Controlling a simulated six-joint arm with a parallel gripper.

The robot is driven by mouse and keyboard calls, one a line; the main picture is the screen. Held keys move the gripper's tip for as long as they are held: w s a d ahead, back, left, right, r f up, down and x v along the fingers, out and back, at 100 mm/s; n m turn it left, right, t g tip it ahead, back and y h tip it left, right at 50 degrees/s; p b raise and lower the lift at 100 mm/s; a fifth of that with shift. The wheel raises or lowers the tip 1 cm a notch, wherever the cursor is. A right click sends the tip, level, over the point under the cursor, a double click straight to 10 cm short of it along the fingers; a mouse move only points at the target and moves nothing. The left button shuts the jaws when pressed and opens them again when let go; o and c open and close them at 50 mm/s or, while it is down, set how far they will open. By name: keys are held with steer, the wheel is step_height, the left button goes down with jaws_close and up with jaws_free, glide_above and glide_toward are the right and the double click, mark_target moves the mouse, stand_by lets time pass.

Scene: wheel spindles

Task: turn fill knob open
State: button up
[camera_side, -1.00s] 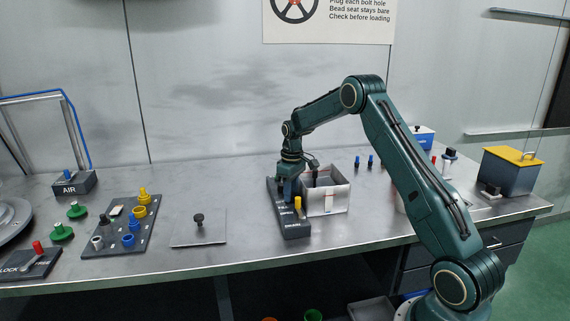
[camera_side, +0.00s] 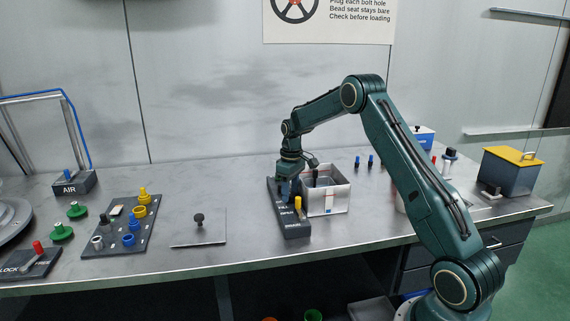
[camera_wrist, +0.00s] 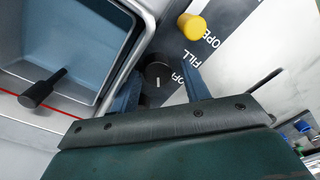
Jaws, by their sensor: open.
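The dark control panel (camera_side: 291,224) lies left of the open-topped tank (camera_side: 340,202). In the wrist view a round black knob (camera_wrist: 158,75) with a short white mark stands on the panel, by the words FILL, OPEN and OFF. My gripper (camera_wrist: 163,76) is open, with its blue fingers on either side of this knob. I cannot tell whether they touch it. A yellow knob (camera_wrist: 191,26) stands farther along the panel and also shows in the side view (camera_side: 298,203). In the side view my gripper (camera_side: 286,191) hides the black knob.
The tank wall stands close beside my gripper, with a black-handled tool (camera_wrist: 42,88) in the tank. A plate with a black knob (camera_side: 199,228) lies to the left. The blue-and-yellow box (camera_side: 510,171) is far right. Bare bench lies between plate and panel.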

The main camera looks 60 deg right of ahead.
mark_target(291, 193)
steer(key=shift+d+r, duration=0.2)
steer(key=shift+r, duration=3.65)
steer(key=shift+r, duration=0.1)
steer(key=r+n, duration=0.1)
steer(key=r, duration=0.1)
steer(key=r+n, duration=0.1)
steer(key=n, duration=0.1)
steer(key=a+r+n+h, duration=0.1)
steer(key=r, duration=0.1)
steer(key=shift+s+r, duration=0.35)
steer(key=f, duration=1.3)
steer(key=shift+w+d+f, duration=0.15)
steer(key=shift+d+f, duration=0.15)
steer(key=shift+f, duration=0.1)
steer(key=c, duration=1)
steer(key=shift+o, duration=0.2)
